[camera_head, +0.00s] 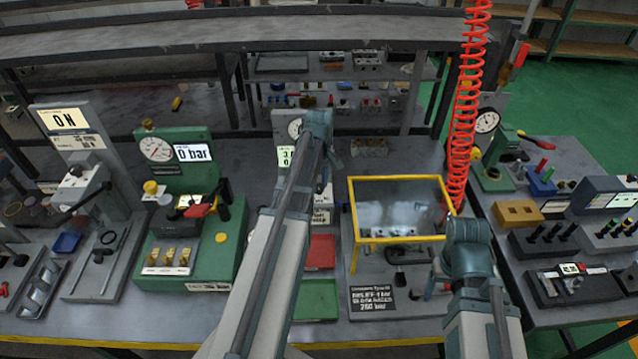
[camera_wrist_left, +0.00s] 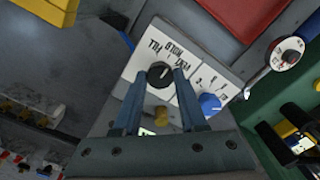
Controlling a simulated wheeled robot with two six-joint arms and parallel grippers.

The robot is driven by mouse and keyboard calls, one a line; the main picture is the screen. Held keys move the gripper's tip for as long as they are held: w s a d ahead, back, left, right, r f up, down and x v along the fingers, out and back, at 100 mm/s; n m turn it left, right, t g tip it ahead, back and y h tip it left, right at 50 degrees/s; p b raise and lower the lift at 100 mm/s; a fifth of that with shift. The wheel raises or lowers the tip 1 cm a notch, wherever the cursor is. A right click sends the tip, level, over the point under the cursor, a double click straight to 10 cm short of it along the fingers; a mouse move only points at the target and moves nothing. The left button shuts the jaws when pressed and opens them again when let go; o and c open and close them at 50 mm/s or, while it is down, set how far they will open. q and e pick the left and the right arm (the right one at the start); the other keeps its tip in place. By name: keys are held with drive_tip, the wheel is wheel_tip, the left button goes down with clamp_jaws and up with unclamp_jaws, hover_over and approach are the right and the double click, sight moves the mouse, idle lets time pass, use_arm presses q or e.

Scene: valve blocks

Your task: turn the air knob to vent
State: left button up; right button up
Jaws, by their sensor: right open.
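The air knob is a black round knob (camera_wrist_left: 160,77) on a white plate lettered FILL, HOLD and VENT in the left wrist view. My left gripper (camera_wrist_left: 161,73) has its two fingers on either side of this knob. I cannot tell if they touch it, and the knob's pointer is too small to read. In the head view my left gripper (camera_head: 318,125) reaches over the middle panel, and its arm hides the knob and the fingertips. My right gripper (camera_head: 468,243) is open beside the yellow-framed clear box, with its fingers mostly hidden.
A blue knob (camera_wrist_left: 210,103) sits close beside the black one. The yellow-framed box (camera_head: 400,240) stands right of my left arm. A red coiled hose (camera_head: 468,110) hangs near my right gripper. A green pump unit (camera_head: 190,250) stands to the left.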

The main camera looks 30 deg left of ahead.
use_arm(q)
clamp_jaws()
drive_tip(key=m, duration=0.4)
drive_tip(key=shift+m, duration=2.4)
drive_tip(key=o, duration=0.9)
unclamp_jaws()
drive_tip(key=shift+c, duration=0.2)
